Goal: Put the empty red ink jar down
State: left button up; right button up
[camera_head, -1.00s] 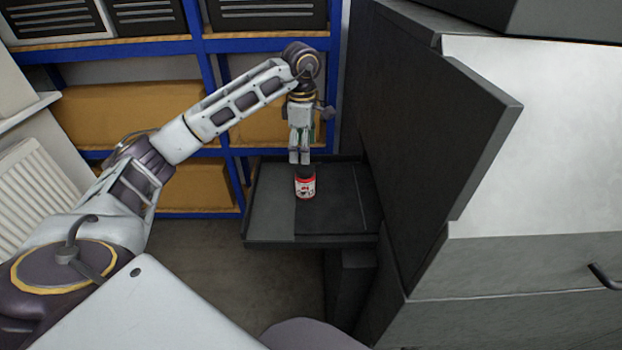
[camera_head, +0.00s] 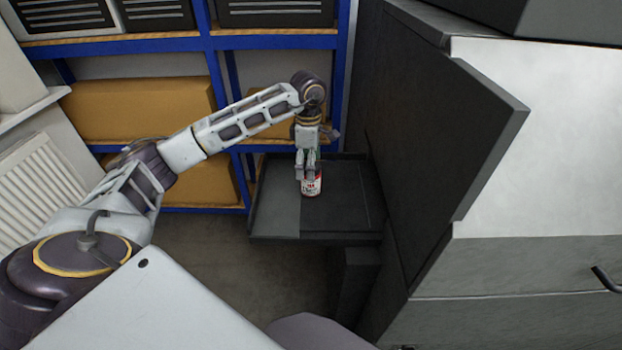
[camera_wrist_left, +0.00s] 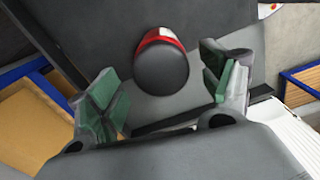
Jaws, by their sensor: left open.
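The red ink jar (camera_head: 312,187) has a dark lid and a red and white label. It stands upright on the dark tray-like shelf (camera_head: 273,225) in the head view. My left gripper (camera_head: 307,172) points down at the jar, its fingers overlapping the jar's upper part in the picture. In the left wrist view the jar (camera_wrist_left: 162,62) shows its black lid, between and a little beyond the open green-padded fingers of my left gripper (camera_wrist_left: 165,92). Neither finger touches it there. Whether the jar is empty cannot be seen. My right gripper is in neither view.
A large dark panel (camera_head: 440,130) and a grey cabinet (camera_head: 540,150) stand right of the shelf. Blue racking (camera_head: 217,85) with brown boxes (camera_head: 145,108) is behind. A white radiator (camera_head: 45,185) is at the left. The shelf is bare around the jar.

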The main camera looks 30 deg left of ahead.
aim_at(310, 182)
pick_arm(q)
jog(key=shift+f, duration=1.05)
jog(key=shift+d+f+p, duration=0.15)
jog(key=shift+f+p, duration=0.3)
jog(key=shift+f, duration=0.35)
jog(key=shift+d+f+p, duration=0.1)
jog(key=shift+f+p, duration=0.3)
jog(key=shift+f, duration=1.4)
jog(key=shift+c, duration=0.5)
jog(key=c, duration=1.1)
jog(key=shift+r, duration=0.15)
